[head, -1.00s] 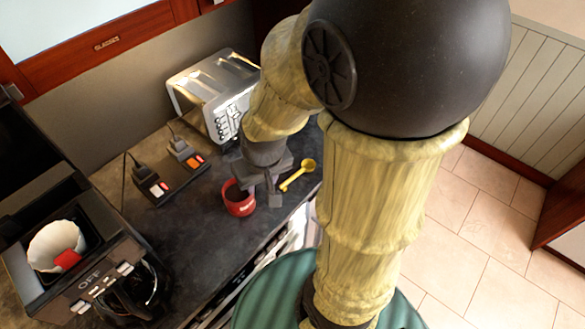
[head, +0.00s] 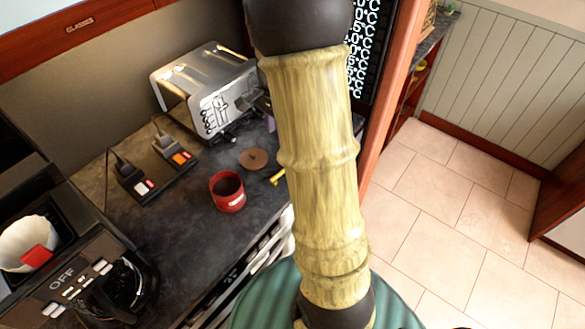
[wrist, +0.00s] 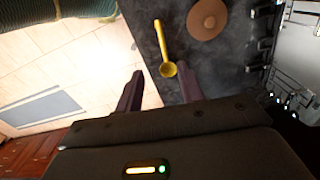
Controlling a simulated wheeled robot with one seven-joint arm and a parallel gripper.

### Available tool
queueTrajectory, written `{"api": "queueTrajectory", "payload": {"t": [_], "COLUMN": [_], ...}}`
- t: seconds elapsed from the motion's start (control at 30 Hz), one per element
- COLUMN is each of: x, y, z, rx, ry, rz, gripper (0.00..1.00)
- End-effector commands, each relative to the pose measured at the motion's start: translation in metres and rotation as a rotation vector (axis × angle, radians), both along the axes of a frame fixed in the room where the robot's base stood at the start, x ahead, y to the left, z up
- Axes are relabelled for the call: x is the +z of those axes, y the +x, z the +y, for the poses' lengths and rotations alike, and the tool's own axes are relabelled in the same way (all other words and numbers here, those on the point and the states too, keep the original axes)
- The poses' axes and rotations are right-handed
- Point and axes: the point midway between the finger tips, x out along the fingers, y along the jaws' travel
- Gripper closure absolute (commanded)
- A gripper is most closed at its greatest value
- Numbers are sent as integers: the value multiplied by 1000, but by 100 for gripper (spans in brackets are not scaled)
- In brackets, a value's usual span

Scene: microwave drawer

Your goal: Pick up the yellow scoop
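The yellow scoop (wrist: 162,45) lies on the dark counter in the wrist view. Its round bowl points toward my gripper and its handle runs away from it. In the head view only a small part of the scoop (head: 277,178) shows at the left edge of my arm; the rest is hidden. My gripper (wrist: 160,76) is open, with its two dark fingers apart and nothing held between them. The scoop's bowl appears in line with the gap between the fingers, beyond the tips. In the head view my gripper is mostly hidden behind my arm.
A brown disc (head: 253,159) and a red cup (head: 228,192) sit near the scoop. A coffee machine (head: 80,280) is front left. The counter's edge is close to the scoop.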

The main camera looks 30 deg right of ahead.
Motion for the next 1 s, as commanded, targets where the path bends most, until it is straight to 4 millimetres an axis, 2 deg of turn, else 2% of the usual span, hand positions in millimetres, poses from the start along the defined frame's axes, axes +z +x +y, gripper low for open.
{"api": "queueTrajectory", "payload": {"t": [0.27,0.43,1.0], "x": [1,-10,-105], "y": [0,0,-1], "z": [0,0,1], "rx": [-3,-2,-1], "ry": [0,1,2], "rz": [0,3,5], "gripper": [62,62,62]}}
